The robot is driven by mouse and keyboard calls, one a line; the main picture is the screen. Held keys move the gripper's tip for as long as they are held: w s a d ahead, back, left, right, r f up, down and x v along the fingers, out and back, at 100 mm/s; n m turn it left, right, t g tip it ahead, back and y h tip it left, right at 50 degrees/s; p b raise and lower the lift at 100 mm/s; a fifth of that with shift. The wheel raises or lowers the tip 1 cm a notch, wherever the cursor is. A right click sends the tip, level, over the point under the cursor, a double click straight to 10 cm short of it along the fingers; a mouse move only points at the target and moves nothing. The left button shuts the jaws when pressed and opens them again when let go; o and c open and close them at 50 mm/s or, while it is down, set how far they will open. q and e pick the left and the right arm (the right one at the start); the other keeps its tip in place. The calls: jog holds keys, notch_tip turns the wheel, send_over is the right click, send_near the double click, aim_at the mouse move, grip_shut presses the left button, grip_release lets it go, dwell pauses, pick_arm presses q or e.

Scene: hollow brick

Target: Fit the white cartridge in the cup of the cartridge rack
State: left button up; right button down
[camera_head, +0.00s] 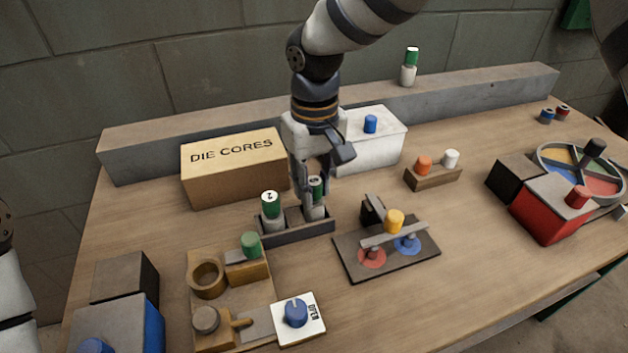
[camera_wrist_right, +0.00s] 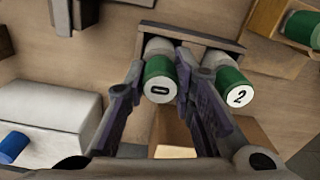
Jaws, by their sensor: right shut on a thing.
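A white cartridge with a green top (camera_head: 315,211) marked 0 stands in the right part of a dark grey rack (camera_head: 292,236). My right gripper (camera_head: 313,194) comes down over it, shut on it. In the right wrist view my right gripper's fingers (camera_wrist_right: 158,72) lie on both sides of this cartridge (camera_wrist_right: 158,92). A like cartridge marked 2 (camera_head: 271,211) stands upright at the rack's left end. My fingers partly hide the held one; I cannot tell how deep it sits. My left gripper is out of view.
A DIE CORES box (camera_head: 235,170) and a white box (camera_head: 375,145) stand behind. Another green-topped cartridge (camera_head: 409,68) stands on the back ledge. A wooden fixture (camera_head: 232,285) is at front left, a dark plate with a lever (camera_head: 387,243) at right, and a peg block (camera_head: 433,177) beyond.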

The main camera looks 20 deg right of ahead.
jog(key=shift+f, duration=0.2)
dwell(0.3)
jog(key=c, duration=1.3)
grip_release()
notch_tip(320, 180, up, 12)
